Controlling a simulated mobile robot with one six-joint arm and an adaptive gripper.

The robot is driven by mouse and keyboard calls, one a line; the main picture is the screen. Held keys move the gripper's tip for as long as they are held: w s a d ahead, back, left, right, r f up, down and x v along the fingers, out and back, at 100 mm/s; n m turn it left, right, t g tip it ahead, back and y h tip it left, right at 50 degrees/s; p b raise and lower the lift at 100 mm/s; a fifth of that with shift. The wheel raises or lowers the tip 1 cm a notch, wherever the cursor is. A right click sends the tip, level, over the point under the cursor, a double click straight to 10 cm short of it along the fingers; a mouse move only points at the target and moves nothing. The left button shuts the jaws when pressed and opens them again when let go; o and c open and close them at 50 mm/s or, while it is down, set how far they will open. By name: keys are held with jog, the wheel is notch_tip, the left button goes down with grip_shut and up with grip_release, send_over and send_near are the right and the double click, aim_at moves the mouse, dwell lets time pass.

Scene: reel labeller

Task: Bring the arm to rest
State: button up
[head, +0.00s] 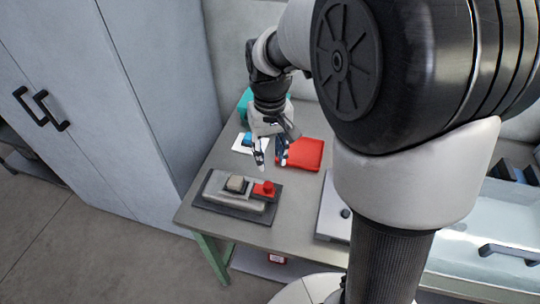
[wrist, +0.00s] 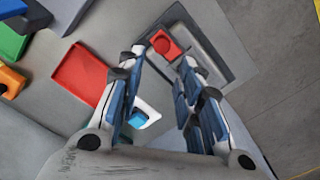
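My gripper (head: 270,163) hangs over the table, fingers pointing down. In the wrist view my gripper (wrist: 163,60) has its two fingers apart with nothing between them. The arm is bent forward and reaches over the table (head: 222,232). Below and in front of the fingers is a grey device on a dark base plate (head: 208,203). It carries a beige block (head: 236,184) and a red button-like part (head: 264,188), which also shows beyond the fingertips in the wrist view (wrist: 163,44). The fingers appear apart from the device.
A red tray (head: 306,154) lies beside the gripper. A white card (head: 239,149) with a blue piece (head: 248,140) lies behind it, and a teal object (head: 244,102) stands farther back. Grey cabinets (head: 150,75) rise left of the table. A light-grey box (head: 331,219) sits at right.

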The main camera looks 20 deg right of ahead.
jog(key=s+a+r+t, duration=0.1)
jog(key=s+r, duration=0.3)
jog(key=s, duration=0.5)
jog(key=s+a+r+t, duration=0.2)
jog(key=s+r+t, duration=0.1)
jog(key=s, duration=0.7)
jog(key=shift+s+r+t, duration=0.25)
jog(key=shift+r+t, duration=0.05)
jog(key=shift+r, duration=0.5)
dwell(0.7)
